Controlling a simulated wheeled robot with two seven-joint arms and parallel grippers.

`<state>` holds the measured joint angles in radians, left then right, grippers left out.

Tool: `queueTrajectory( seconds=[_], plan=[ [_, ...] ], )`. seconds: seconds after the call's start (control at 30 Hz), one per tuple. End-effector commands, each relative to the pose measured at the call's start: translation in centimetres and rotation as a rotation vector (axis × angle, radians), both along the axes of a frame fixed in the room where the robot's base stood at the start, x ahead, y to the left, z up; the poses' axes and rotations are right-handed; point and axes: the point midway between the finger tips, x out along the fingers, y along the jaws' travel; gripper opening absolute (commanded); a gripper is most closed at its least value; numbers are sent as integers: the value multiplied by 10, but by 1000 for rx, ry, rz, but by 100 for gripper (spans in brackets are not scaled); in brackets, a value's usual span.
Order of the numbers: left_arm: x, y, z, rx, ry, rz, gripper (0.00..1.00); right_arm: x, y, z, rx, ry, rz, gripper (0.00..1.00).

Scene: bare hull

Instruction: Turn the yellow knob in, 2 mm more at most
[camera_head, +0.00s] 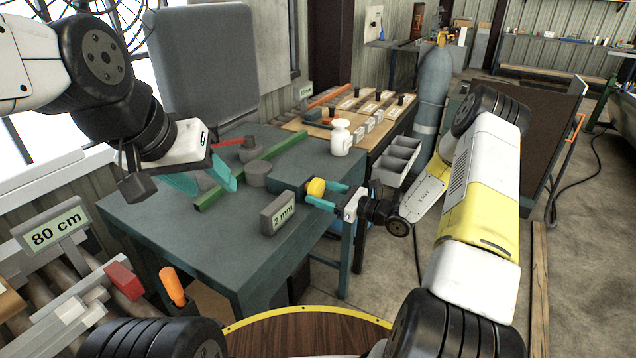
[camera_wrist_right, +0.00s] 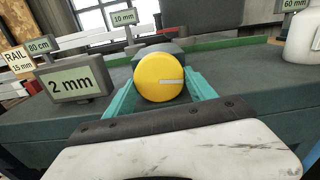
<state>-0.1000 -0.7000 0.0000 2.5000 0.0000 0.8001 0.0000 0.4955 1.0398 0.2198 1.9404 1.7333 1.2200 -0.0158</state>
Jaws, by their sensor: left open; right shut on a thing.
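The yellow knob (camera_head: 316,187) sits at the near right edge of the dark green table, on the end of a dark block (camera_head: 288,186). In the right wrist view the knob (camera_wrist_right: 161,77) shows its round face with a pale line pointing right. My right gripper (camera_head: 322,193) is shut on the knob, with one teal finger on each side; the fingers also show in the right wrist view (camera_wrist_right: 162,92). A sign reading "2 mm" (camera_head: 279,213) stands beside the knob; it also shows in the right wrist view (camera_wrist_right: 76,85). My left gripper (camera_head: 207,180) is open and empty above the table's left part.
A green rail (camera_head: 250,170) crosses the table (camera_head: 190,235). An "80 cm" sign (camera_head: 56,230) is at the left. Grey bins (camera_head: 398,160) stand right of the table. The table's near left part is clear.

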Motion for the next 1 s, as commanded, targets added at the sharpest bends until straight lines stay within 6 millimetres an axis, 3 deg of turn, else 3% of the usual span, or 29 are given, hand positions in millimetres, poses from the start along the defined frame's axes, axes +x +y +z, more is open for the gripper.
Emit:
queueTrajectory(
  seconds=[0.3, 0.67, 0.7, 0.8, 1.0],
  plan=[
    [0, 0, 0, 0, 0, 0, 52, -1, 0, 1, 185, 273, -1, 24],
    [0, 0, 0, 0, 0, 0, 52, -1, 0, 1, 203, 302, -1, 24],
    [0, 0, 0, 0, 0, 0, 52, -1, 0, 1, 202, 301, -1, 68],
    [0, 0, 0, 0, 0, 0, 52, -1, 0, 0, 202, 301, -1, 86],
    [0, 0, 0, 0, 0, 0, 52, -1, 1, 0, 202, 302, -1, 86]
  ],
)
